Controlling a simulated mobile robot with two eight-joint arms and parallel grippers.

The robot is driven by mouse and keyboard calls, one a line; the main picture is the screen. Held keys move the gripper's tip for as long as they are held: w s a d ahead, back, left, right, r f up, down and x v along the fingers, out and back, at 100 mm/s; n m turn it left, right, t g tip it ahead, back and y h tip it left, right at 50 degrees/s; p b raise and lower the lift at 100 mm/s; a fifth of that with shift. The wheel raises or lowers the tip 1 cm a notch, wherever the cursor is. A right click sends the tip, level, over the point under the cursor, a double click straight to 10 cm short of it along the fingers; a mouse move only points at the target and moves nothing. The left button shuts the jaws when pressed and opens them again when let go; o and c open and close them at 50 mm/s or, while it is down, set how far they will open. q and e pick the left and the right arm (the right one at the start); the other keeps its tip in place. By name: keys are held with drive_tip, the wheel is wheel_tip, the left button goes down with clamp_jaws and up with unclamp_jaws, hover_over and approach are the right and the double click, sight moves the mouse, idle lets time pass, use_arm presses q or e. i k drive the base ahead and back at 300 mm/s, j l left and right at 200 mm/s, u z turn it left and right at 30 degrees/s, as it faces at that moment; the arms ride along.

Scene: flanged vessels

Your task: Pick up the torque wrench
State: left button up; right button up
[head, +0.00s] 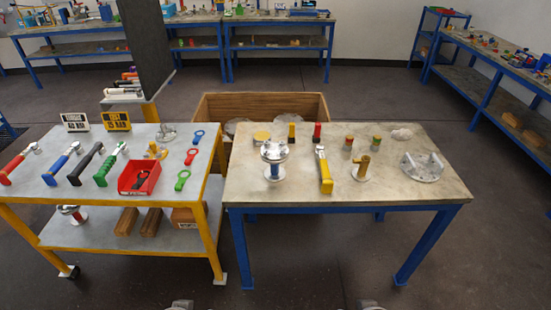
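Several wrench-like tools with silver heads and coloured handles are in view; I cannot tell which is the torque wrench. A yellow-handled one (325,171) lies on the blue-legged table, its head pointing away. Red (15,167), blue (60,165), black (85,164) and green (108,166) handled ones lie in a row on the yellow cart. Only small grey tips of my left gripper (180,304) and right gripper (369,304) show at the bottom edge, well short of the tables. Their fingers are mostly cut off, and neither touches a tool.
A flanged vessel (273,158), a round flange plate (422,167) and small pieces share the blue-legged table (400,196). The yellow cart (60,200) holds a red bin (140,178) and two signs. A wooden crate (262,105) stands behind. The floor in front is clear.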

sight(327, 186)
drive_tip(key=i+l, duration=0.15)
drive_tip(key=i, duration=0.6)
drive_tip(key=i+l, duration=0.2)
drive_tip(key=i, duration=0.55)
drive_tip(key=k+l+z, duration=0.05)
